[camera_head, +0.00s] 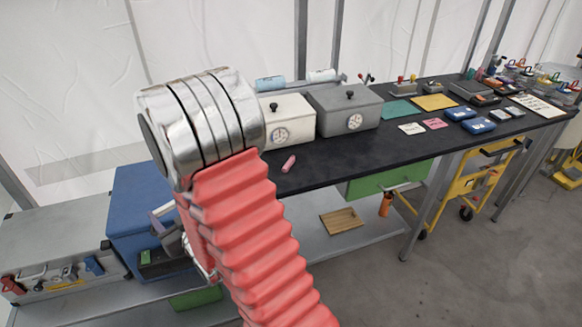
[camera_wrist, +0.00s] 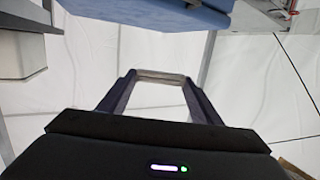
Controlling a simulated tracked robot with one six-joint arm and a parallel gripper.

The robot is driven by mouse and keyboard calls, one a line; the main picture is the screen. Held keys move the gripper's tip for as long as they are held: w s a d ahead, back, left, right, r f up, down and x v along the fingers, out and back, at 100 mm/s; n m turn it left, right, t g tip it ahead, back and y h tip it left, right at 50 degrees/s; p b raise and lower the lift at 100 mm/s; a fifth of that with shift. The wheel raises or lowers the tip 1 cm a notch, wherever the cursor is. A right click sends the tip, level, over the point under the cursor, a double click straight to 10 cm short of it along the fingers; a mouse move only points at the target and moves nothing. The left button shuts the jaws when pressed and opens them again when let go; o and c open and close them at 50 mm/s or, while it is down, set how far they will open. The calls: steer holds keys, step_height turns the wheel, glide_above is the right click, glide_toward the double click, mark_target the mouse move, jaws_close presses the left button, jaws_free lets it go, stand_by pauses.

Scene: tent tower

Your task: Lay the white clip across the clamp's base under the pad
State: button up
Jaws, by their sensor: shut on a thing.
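My gripper (camera_wrist: 160,78) is in the wrist view, its two dark fingers reaching forward. It is shut on a pale, flat bar between the fingertips, which looks like the white clip (camera_wrist: 162,75). In the head view my arm hides most of my gripper; grey finger parts (camera_head: 163,218) show in front of the blue box. I cannot make out the clip there. Small clamp-like fittings with red (camera_head: 13,285) and blue (camera_head: 93,265) handles sit on the grey case at lower left. Which clamp is the task's, and its pad and base, I cannot tell.
The blue box (camera_head: 140,190) and the grey case (camera_head: 50,235) stand at left. A black table (camera_head: 330,160) carries two dial boxes, a pink marker (camera_head: 289,163), coloured cards and several small devices. A low shelf holds a wooden board (camera_head: 341,221). Open floor lies at lower right.

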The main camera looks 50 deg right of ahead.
steer(key=s+d+r+m+h, duration=0.1)
steer(key=s+d, duration=0.4)
steer(key=d, duration=0.6)
steer(key=s+d+r+m+g+h, duration=0.1)
steer(key=s+d, duration=0.4)
steer(key=d, duration=0.6)
steer(key=s+d+r+m+g+h, duration=0.1)
steer(key=s+d+r+h, duration=0.3)
steer(key=d, duration=0.8)
steer(key=shift+s+r+m+h, duration=0.35)
steer(key=shift+s+m, duration=0.25)
steer(key=shift+m, duration=0.3)
steer(key=shift+a+f, duration=0.1)
steer(key=shift+f, duration=2.95)
steer(key=shift+f, duration=2.05)
